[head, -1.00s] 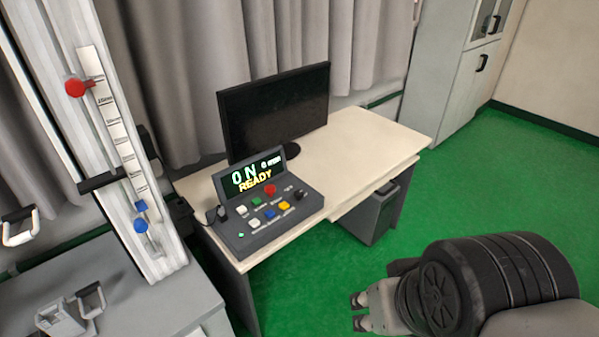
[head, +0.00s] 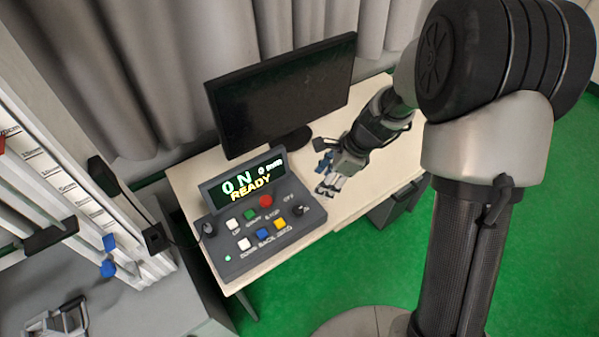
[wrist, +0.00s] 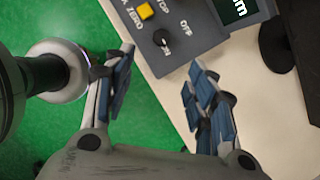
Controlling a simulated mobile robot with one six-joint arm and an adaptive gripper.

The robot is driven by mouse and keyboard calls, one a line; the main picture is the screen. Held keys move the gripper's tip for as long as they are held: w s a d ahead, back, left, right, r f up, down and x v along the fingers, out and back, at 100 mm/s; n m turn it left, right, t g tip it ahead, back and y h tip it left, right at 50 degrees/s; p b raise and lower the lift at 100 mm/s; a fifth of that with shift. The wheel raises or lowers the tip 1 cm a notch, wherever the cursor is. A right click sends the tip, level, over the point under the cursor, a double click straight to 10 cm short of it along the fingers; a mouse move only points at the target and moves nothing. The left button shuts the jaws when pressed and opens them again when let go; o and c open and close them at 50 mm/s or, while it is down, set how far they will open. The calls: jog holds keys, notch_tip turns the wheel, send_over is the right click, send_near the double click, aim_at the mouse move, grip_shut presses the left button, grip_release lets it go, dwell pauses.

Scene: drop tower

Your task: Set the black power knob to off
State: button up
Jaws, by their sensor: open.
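The black power knob (head: 299,210) sits at the right end of the grey control box (head: 237,262), near an "OFF" label. My gripper (head: 327,182) is just right of the box, above the desk. In the wrist view my gripper (wrist: 158,68) has its two blue-padded fingers spread, with nothing between them. The fingers appear apart from the knob.
A dark monitor (head: 283,92) stands on the cream desk (head: 192,174) behind the box. Several coloured buttons, including a red one (head: 265,202) and a yellow one (head: 280,224), sit left of the knob. A white scale tower (head: 75,200) stands at the left.

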aim_at(298, 209)
jog(key=shift+m, duration=0.3)
jog(key=b+x, duration=0.6)
jog(key=x, duration=1.2)
jog(key=shift+w+d+f, duration=0.1)
jog(key=shift+w+f, duration=0.05)
jog(key=shift+f, duration=0.1)
jog(key=shift+c, duration=0.5)
jog(key=c, duration=0.9)
